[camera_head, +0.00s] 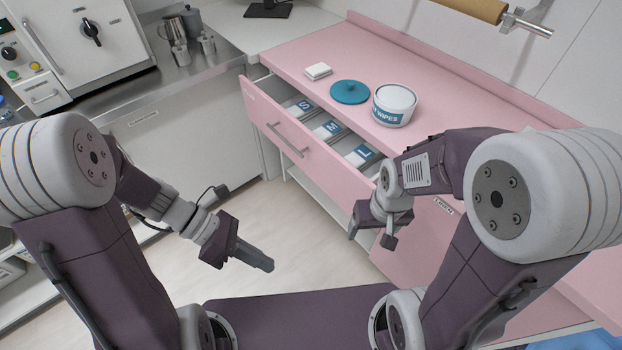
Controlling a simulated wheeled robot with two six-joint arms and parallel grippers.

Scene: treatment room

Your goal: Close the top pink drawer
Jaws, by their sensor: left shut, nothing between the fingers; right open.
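The top pink drawer (262,113) stands pulled out from the pink cabinet. Its front carries a grey bar handle (287,140). Inside it lie packs marked S, M and L (361,154). My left gripper (268,264) is shut and empty, over the floor in front of the drawer and apart from it. My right gripper (372,238) is open and empty, near the right end of the drawer front. My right arm hides part of the cabinet front, and I cannot tell whether the gripper touches it.
On the pink counter (330,47) are a white pad (318,71), a blue lid (350,92) and a tub of wipes (394,104). A metal counter (150,92) with steel jugs stands at the left. The floor (290,225) before the drawer is clear.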

